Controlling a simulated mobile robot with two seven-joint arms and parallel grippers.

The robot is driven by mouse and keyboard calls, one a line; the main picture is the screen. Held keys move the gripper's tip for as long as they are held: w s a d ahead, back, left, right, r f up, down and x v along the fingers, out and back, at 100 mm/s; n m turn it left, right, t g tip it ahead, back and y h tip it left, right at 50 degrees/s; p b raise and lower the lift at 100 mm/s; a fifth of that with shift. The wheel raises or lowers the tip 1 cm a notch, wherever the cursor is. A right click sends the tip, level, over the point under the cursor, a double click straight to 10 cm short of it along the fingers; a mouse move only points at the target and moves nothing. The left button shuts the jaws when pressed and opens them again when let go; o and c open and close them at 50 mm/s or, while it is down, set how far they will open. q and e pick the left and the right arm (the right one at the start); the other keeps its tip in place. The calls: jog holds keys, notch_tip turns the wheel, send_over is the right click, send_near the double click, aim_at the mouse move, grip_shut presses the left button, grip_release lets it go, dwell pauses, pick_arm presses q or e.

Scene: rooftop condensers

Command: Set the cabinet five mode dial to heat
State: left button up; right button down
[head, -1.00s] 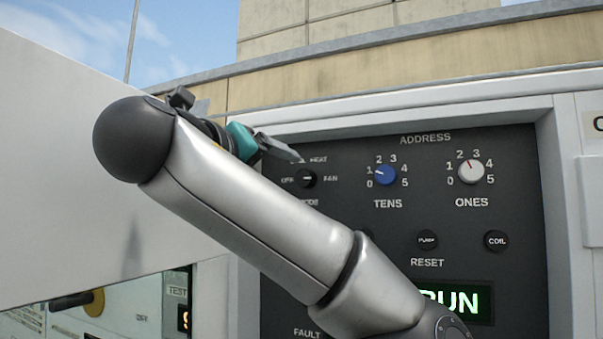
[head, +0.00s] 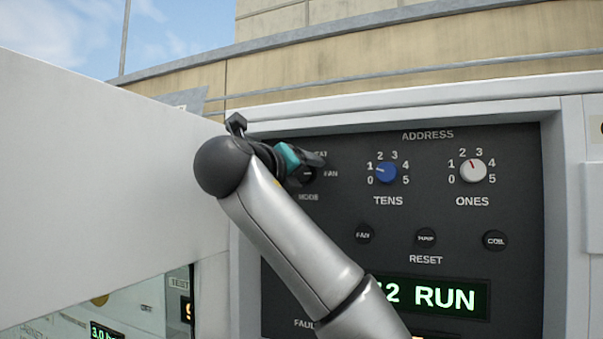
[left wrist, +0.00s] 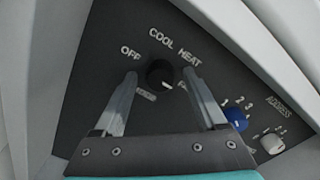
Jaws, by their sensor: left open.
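The black mode dial (left wrist: 160,73) shows in the left wrist view with the labels OFF, COOL and HEAT around it; the FAN label is partly covered by a finger. Its white mark points to the lower right, toward FAN. In the head view the dial (head: 308,174) is partly hidden behind my left gripper (head: 317,160). My left gripper is open, and in the left wrist view its fingers (left wrist: 159,76) appear on either side of the dial. I cannot tell whether they touch it. My right gripper is not in view.
On the same dark panel are the blue TENS dial (head: 386,172), the white ONES dial (head: 473,171), several round black buttons such as COIL (head: 495,240), and a green display (head: 433,298) reading RUN. A large pale panel (head: 100,190) stands at the left.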

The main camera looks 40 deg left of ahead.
pick_arm(q)
grip_shut()
dwell(0.4)
jog(key=n+b, duration=0.2)
jog(key=shift+f+b, duration=0.15)
jog(key=shift+b, duration=0.25)
jog(key=n+b, duration=0.2)
jog(key=shift+d+n, duration=0.1)
jog(key=shift+n, duration=0.3)
jog(key=n+b, duration=0.2)
jog(key=n, duration=0.1)
jog(key=shift+r+n+b, duration=0.2)
jog(key=shift+n+b, duration=0.45)
jog(key=shift+n, duration=1.25)
